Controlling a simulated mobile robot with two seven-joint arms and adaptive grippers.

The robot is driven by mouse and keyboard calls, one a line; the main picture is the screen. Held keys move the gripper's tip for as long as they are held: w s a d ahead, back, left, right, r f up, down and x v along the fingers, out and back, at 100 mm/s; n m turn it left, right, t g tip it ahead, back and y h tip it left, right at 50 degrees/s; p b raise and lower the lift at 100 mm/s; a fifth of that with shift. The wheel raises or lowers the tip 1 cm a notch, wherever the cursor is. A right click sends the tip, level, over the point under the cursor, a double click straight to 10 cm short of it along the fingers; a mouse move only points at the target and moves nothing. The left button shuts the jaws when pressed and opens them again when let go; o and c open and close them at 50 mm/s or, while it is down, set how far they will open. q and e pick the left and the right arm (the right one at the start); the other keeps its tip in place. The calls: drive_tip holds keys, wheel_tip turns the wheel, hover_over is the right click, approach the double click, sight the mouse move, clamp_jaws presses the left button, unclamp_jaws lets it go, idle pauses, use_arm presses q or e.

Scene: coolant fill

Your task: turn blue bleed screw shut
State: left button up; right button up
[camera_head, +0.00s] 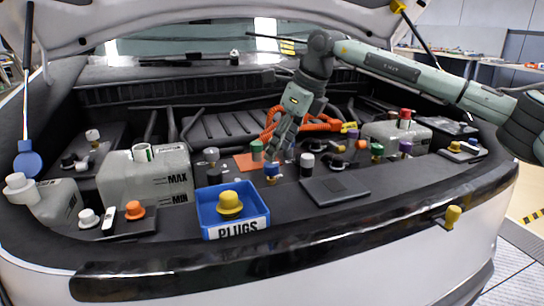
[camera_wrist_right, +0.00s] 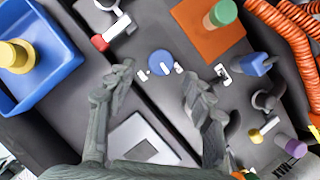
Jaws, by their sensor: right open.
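The blue bleed screw (camera_head: 271,170) stands on the dark deck of the engine bay, to the right of the blue tray. In the right wrist view it is a round blue head (camera_wrist_right: 161,61) with small white marks close around it. My right gripper (camera_head: 275,152) points down at it from behind. In the right wrist view the open fingers (camera_wrist_right: 158,82) are on either side of the line to the screw, with the blue head just beyond and between the tips. I see no contact. My left gripper is not in view.
The blue PLUGS tray (camera_head: 205,218) with a yellow plug is left of the screw. A green cap (camera_head: 257,148) on an orange plate, a black-and-white cap (camera_head: 307,162) and orange hoses (camera_head: 318,124) crowd around. A flat grey plate (camera_head: 335,190) lies to the right. The hood is above.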

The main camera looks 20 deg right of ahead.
sight(274, 164)
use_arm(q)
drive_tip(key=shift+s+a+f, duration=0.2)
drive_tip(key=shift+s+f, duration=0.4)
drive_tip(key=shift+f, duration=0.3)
use_arm(e)
drive_tip(key=shift+x, duration=2.35)
drive_tip(key=shift+c, duration=0.3)
drive_tip(key=c, duration=1.1)
